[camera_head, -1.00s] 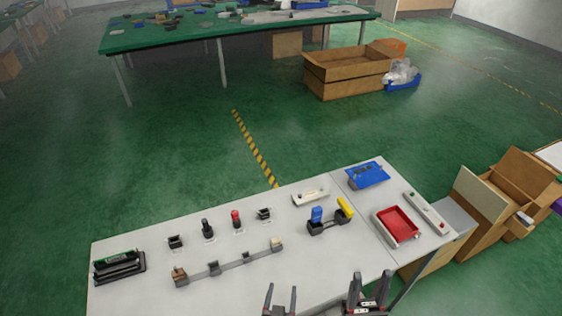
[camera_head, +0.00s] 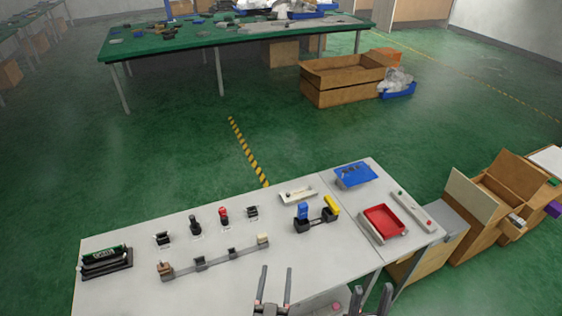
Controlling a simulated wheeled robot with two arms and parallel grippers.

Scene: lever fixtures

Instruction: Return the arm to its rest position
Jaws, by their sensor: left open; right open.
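My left gripper (camera_head: 273,288) is at the bottom middle of the head view, over the front part of the grey table (camera_head: 215,290). It is open, with nothing between its fingers. My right gripper (camera_head: 371,302) is at the bottom edge, further right, near the table's front edge. It is open and partly cut off by the frame. Both are apart from the fixtures. A red-topped lever (camera_head: 224,216) and a black lever (camera_head: 195,225) stand upright on the table. A blue lever (camera_head: 302,210) and a yellow lever (camera_head: 331,206) sit on a black base.
A long bar fixture (camera_head: 217,258) lies ahead and left of my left gripper. A black device (camera_head: 105,261) is at the left end. A red tray (camera_head: 382,221), a blue box (camera_head: 355,174) and a white strip (camera_head: 413,211) are at the right. Cardboard boxes (camera_head: 480,215) stand beyond.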

